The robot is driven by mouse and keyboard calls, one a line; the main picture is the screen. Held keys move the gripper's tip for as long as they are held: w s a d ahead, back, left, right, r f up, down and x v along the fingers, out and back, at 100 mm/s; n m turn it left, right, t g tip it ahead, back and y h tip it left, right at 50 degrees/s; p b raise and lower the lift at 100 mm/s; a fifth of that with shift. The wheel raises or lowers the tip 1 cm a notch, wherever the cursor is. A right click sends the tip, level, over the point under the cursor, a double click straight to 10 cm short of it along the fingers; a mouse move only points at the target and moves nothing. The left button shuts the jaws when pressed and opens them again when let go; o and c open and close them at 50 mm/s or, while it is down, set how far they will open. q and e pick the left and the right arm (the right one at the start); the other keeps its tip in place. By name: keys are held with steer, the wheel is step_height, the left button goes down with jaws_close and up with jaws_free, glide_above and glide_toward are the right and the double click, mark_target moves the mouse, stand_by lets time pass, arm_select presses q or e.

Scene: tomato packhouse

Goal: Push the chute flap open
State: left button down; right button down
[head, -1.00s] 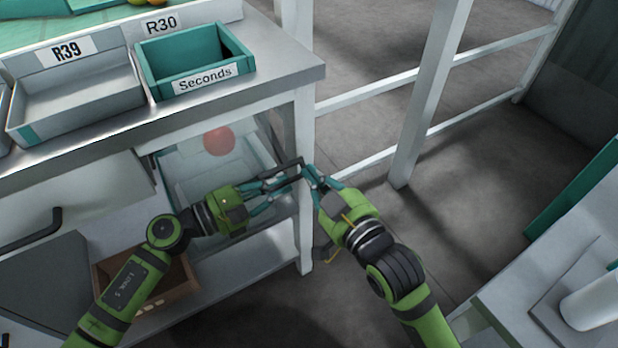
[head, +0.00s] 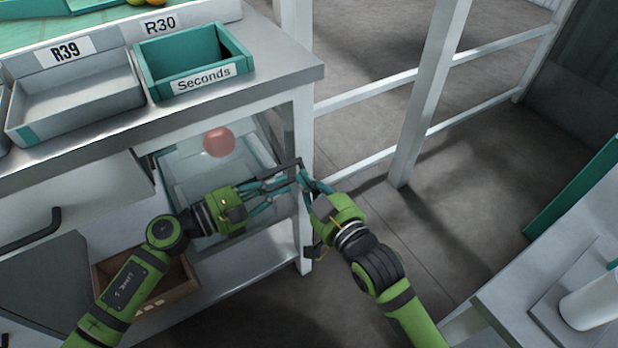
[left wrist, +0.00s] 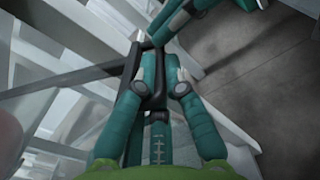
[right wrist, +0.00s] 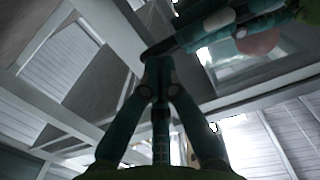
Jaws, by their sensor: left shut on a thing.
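The chute flap seems to be the clear panel (head: 185,170) under the bench top, with a reddish round thing (head: 219,142) showing through it. I cannot tell how far it stands open. My left gripper (head: 283,186) is in front of the panel, near the bench leg, shut on a dark bar (head: 290,164). The bar also shows between its fingers in the left wrist view (left wrist: 128,103). My right gripper (head: 303,178) is close by on the right, its fingertips together beside the bar's end. In the right wrist view its tips (right wrist: 160,66) look empty; contact with the bar is unclear.
A teal Seconds bin (head: 191,87) and a grey tray (head: 75,110) stand on the bench top above. A brown crate (head: 180,292) is below my left arm. A white post (head: 428,95) and rails stand behind on the right. A side table (head: 560,310) is at the lower right.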

arm_select(q)
steer(key=c, duration=1.4)
jaws_free()
steer(key=shift+s+d+r+h, duration=0.2)
steer(key=shift+r+h, duration=0.1)
steer(key=shift+r, duration=0.05)
steer(key=shift+o, duration=0.4)
steer(key=shift+a+f, duration=0.1)
arm_select(e)
steer(key=shift+f, duration=0.2)
arm_select(q)
steer(key=shift+a, duration=0.1)
